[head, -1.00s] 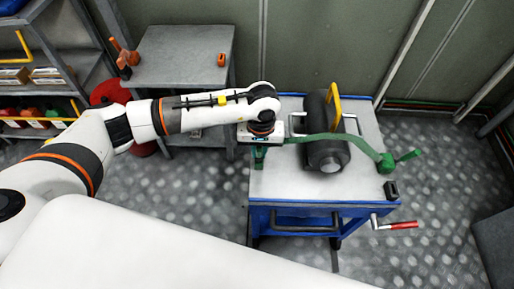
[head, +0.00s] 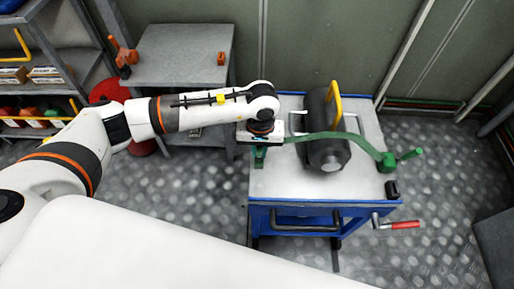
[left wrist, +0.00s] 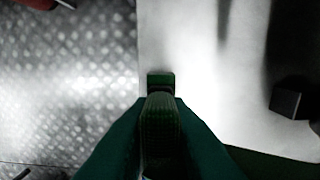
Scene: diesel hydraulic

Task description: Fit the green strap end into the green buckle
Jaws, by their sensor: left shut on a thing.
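A green strap (head: 345,136) runs across a dark cylinder on the cart to a green ratchet-like piece (head: 387,161) with a handle at the right. My left gripper (head: 260,158) is low over the cart's left end, near the strap's left end. In the left wrist view its fingers are shut on a ribbed green piece (left wrist: 160,128), which looks like the strap end. A small green block (left wrist: 160,80), perhaps the buckle, shows just beyond it. I cannot tell whether they touch or are joined. My right gripper is out of view.
The dark cylinder (head: 325,150) with a yellow handle (head: 335,104) takes up the middle of the cart top (head: 285,185). A black block (head: 392,189) sits at its right front corner. A grey bench (head: 180,55) stands behind.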

